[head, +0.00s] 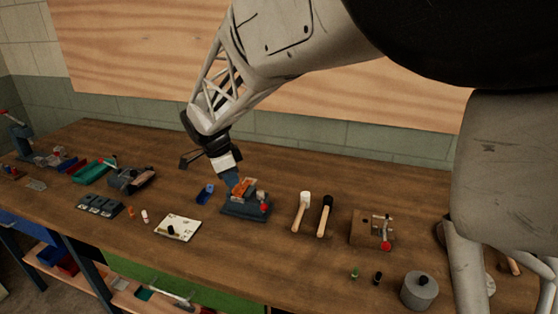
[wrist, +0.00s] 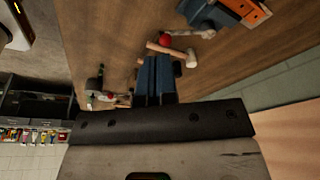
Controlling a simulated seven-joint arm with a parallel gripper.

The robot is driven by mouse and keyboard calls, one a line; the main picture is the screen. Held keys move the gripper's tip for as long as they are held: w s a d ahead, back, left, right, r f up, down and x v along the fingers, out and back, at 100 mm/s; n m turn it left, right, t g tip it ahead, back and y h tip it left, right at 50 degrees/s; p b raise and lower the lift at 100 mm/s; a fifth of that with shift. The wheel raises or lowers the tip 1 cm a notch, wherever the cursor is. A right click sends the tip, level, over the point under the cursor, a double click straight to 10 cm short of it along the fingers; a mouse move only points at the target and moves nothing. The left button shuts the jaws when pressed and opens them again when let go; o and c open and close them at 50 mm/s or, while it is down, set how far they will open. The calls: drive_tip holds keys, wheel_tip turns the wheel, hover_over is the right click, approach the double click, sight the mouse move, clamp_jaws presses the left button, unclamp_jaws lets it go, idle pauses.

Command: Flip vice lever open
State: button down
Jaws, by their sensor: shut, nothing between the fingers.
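The vice (head: 243,211) is a dark blue-grey block on the bench with an orange piece (head: 245,187) in its top. Its lever ends in a red knob (head: 264,208) at the front right. In the wrist view the vice (wrist: 203,14) is at the top, cut by the frame edge, with the orange piece (wrist: 250,12) to the right and the red knob (wrist: 165,40) just beyond my fingers. My gripper (head: 233,186) is shut and empty, its blue fingers pointing down at the vice's left rear; in the wrist view its fingers (wrist: 156,62) are together. Contact with the vice cannot be told.
A white-headed mallet (head: 301,214) and a black-headed mallet (head: 324,217) lie right of the vice. A wooden block with a red-knobbed clamp (head: 366,229) stands further right. Bare bench lies in front.

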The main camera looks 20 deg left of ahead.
sight(265, 206)
drive_tip(key=w+d+f, duration=0.3)
drive_tip(key=d+f, duration=0.1)
drive_tip(key=f, duration=0.6)
drive_tip(key=shift+w+d, duration=0.3)
drive_tip(key=shift+d, duration=0.1)
drive_tip(key=shift+w+d+n, duration=0.25)
drive_tip(key=shift+d+n, duration=0.65)
drive_tip(key=shift+n, duration=0.2)
drive_tip(key=shift+w+d+r+n+t, duration=0.1)
drive_tip(key=shift+w+d+n+t, duration=0.05)
drive_tip(key=shift+d+n+t, duration=0.15)
drive_tip(key=w+d+n+y, duration=0.2)
drive_tip(key=w+d+n, duration=0.3)
drive_tip(key=w+n, duration=0.1)
drive_tip(key=shift+n+t, duration=0.3)
drive_tip(key=shift+n, duration=0.3)
idle(0.7)
drive_tip(key=shift+w+d, duration=0.15)
idle(0.4)
